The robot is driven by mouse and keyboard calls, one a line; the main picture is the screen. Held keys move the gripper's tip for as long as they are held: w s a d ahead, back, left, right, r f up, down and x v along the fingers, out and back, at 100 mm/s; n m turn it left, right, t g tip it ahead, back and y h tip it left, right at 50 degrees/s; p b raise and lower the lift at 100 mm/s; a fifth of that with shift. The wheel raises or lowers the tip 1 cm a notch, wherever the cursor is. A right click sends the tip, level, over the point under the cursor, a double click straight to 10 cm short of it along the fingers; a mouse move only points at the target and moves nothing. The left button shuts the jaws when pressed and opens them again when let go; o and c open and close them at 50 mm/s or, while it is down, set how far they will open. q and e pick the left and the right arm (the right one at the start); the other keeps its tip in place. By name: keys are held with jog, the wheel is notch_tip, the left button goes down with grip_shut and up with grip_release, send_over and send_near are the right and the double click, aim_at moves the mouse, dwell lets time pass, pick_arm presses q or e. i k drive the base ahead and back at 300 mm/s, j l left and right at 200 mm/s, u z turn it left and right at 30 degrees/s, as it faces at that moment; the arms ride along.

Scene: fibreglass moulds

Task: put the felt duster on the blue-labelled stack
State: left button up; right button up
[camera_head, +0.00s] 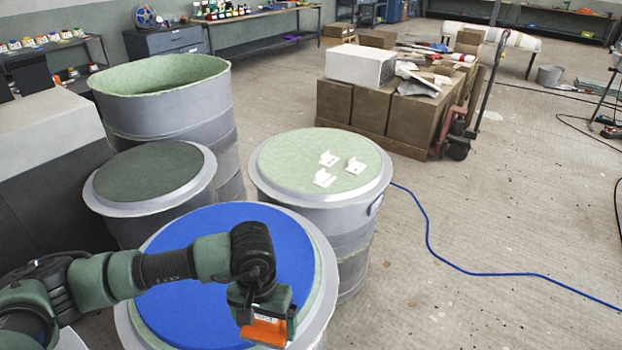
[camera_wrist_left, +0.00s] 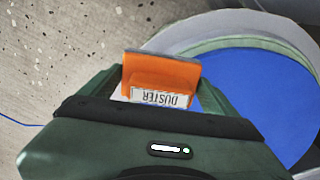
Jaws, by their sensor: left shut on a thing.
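The felt duster (camera_head: 264,332) is an orange block. In the left wrist view the duster (camera_wrist_left: 162,72) shows a white label reading DUSTER. My left gripper (camera_head: 262,318) is shut on it, above the front right part of the round blue-topped stack (camera_head: 215,255). The blue top (camera_wrist_left: 255,105) lies at the right in the left wrist view. A grey round stack with a pale green top (camera_head: 300,155) stands behind it, with a small pale bluish label (camera_head: 376,204) on its right side. I cannot clearly make out any label on the blue-topped stack. My right gripper is not in view.
Three white brackets (camera_head: 327,178) lie on the pale green top. A dark-topped drum (camera_head: 150,172) and a tall open mould (camera_head: 165,95) stand at the left. A loaded pallet (camera_head: 370,105) stands behind. A blue hose (camera_head: 430,240) crosses the open floor at right.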

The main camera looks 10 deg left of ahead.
aim_at(336, 144)
jog(key=i+l+z, duration=0.3)
jog(key=i+l, duration=0.4)
jog(key=l, duration=0.15)
jog(key=i+l+z, duration=0.25)
jog(key=i+l, duration=0.45)
jog(key=i+j+u, duration=0.1)
jog(key=i+u, duration=0.2)
jog(key=i, duration=0.2)
jog(key=i+u, duration=0.3)
jog(key=i, duration=0.25)
jog(key=i+l+u, duration=0.3)
jog(key=i, duration=0.2)
jog(key=i+l+u, duration=0.15)
jog(key=i+u, duration=0.15)
jog(key=i, duration=0.2)
jog(key=i+u, duration=0.4)
jog(key=i+l+u, duration=0.15)
jog(key=i+u, duration=0.25)
